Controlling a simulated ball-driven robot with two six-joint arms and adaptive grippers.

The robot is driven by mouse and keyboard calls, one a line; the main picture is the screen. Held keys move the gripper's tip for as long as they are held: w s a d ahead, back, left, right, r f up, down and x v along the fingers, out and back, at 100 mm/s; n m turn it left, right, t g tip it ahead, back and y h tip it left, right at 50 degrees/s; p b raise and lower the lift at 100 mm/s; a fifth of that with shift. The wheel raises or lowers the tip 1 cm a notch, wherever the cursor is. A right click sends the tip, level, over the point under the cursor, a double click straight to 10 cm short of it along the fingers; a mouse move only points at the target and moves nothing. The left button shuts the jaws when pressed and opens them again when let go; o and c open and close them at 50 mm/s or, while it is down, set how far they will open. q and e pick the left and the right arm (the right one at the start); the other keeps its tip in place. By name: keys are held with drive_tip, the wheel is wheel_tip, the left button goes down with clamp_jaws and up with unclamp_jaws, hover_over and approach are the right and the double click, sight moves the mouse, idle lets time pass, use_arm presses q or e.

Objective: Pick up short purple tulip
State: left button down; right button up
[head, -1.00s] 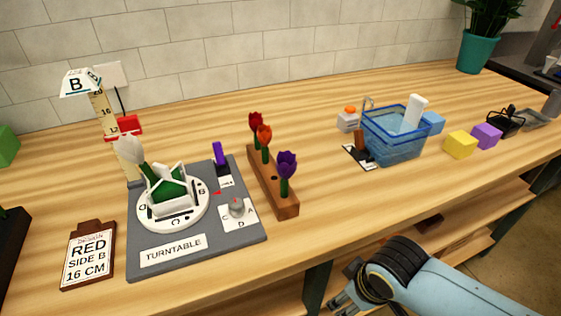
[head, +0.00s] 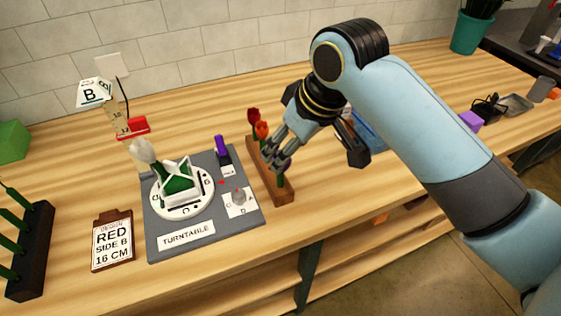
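The purple tulip stands at the near end of the wooden flower block (head: 284,195). Its bloom is hidden behind my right gripper (head: 276,163), and a bit of green stem shows just below the fingers. My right gripper comes from the right and points down at this spot. Its fingers overlap the place of the bloom; I cannot tell whether they are closed on it. A dark red tulip (head: 253,117) and an orange-red tulip (head: 262,130) stand farther back in the same block, close to the gripper. My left gripper is not in view.
The grey turntable board (head: 208,236) is left of the block, with a white disc and a white tulip. A design card (head: 113,243) and a dark rack (head: 32,255) lie farther left. My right arm partly hides the blue basket (head: 372,138).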

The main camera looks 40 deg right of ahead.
sight(280, 176)
drive_tip(key=x, duration=0.2)
drive_tip(key=p+x, duration=0.1)
drive_tip(key=x, duration=0.3)
drive_tip(key=shift+w+d+f, duration=0.2)
drive_tip(key=shift+w+d, duration=0.05)
drive_tip(key=shift+w, duration=0.25)
drive_tip(key=shift+c, duration=0.5)
drive_tip(key=c, duration=0.8)
